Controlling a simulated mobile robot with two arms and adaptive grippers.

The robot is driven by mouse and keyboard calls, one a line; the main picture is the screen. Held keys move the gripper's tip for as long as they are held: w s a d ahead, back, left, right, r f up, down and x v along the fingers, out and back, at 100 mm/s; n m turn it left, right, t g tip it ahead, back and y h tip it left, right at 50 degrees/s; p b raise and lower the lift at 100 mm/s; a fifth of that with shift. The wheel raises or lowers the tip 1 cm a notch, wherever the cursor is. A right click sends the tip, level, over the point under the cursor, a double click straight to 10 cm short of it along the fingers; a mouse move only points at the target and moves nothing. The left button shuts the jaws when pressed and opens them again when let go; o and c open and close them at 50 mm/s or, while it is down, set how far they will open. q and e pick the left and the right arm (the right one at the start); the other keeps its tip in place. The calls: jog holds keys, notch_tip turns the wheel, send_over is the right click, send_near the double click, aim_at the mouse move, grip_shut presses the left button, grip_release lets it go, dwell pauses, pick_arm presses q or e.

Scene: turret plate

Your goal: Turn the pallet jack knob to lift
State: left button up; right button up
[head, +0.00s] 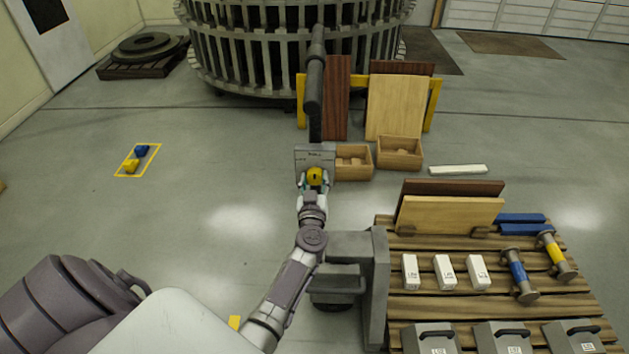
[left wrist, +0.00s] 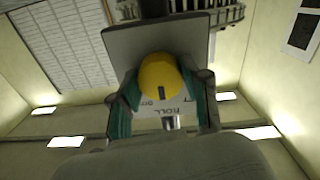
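The yellow round knob (head: 315,176) sits on the upright grey control panel (head: 315,153) of the pallet jack, below its dark tiller (head: 315,90). My left gripper (head: 314,183) is at the knob, with a teal-padded finger on each side. In the left wrist view the knob (left wrist: 160,77) lies between the far ends of the fingers (left wrist: 162,95), its dark mark pointing down. A label with "ROLL" shows beneath it. The pads look close to the knob's sides, but I cannot tell whether they touch. My right gripper is out of view.
A wooden pallet (head: 440,305) with boards, white blocks, spools and grey weights stands at the right. Wooden boxes (head: 399,152) and a board rack (head: 434,105) are behind the panel.

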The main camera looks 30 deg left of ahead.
pick_arm(q)
jog(key=c, duration=0.4)
jog(key=shift+n, duration=1)
jog(key=n, duration=0.2)
jog(key=shift+n+p, duration=0.3)
jog(key=shift+p, duration=0.05)
jog(key=n, duration=0.5)
jog(key=shift+n, duration=0.4)
